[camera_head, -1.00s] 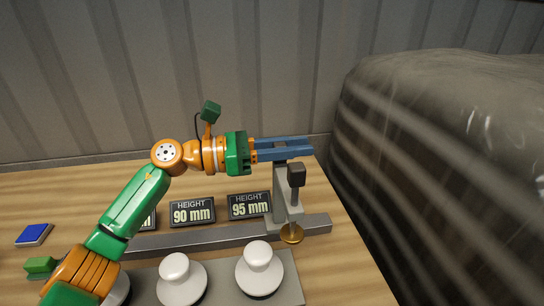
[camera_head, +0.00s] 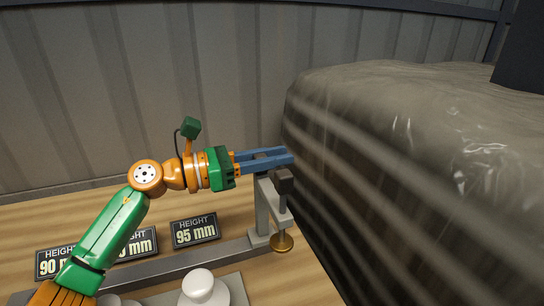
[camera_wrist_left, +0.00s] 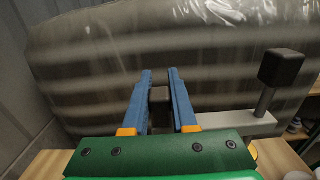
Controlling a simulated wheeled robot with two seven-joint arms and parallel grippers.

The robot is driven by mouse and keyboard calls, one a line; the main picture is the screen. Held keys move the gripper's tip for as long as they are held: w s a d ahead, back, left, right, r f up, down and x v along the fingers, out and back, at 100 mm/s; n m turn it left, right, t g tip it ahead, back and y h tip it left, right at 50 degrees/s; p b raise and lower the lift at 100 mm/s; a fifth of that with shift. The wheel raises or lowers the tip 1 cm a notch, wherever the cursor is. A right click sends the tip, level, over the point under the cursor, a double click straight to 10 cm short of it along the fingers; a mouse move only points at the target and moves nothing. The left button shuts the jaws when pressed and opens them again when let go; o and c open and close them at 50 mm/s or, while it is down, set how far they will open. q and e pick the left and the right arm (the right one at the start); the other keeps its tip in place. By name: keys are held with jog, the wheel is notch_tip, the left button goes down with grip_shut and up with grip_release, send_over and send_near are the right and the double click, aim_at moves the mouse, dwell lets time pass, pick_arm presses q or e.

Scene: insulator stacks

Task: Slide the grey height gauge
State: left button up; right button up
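The grey height gauge (camera_head: 264,207) stands upright on a long grey rail (camera_head: 190,262), near its right end. It has a side arm with a dark knob (camera_head: 284,181) and a brass disc (camera_head: 282,242) below. In the left wrist view its arm (camera_wrist_left: 235,125) and dark knob (camera_wrist_left: 282,67) show at right. My left gripper (camera_head: 278,157) has its blue fingers at the gauge's top. My right gripper is not in view.
Height labels, one reading 95 mm (camera_head: 195,231), stand behind the rail. White rounded insulators (camera_head: 203,289) stand on a grey base in front, partly cut off. A large plastic-wrapped load (camera_head: 410,160) stands close at the right. A ribbed wall is behind.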

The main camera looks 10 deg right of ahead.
pick_arm(q)
jog(key=o, duration=0.4)
jog(key=shift+d, duration=0.1)
jog(key=shift+c, duration=0.2)
jog(key=shift+o, duration=0.2)
jog(key=shift+w+d, duration=0.1)
jog(key=shift+d, duration=0.1)
jog(key=b+v, duration=0.3)
jog(key=v, duration=0.4)
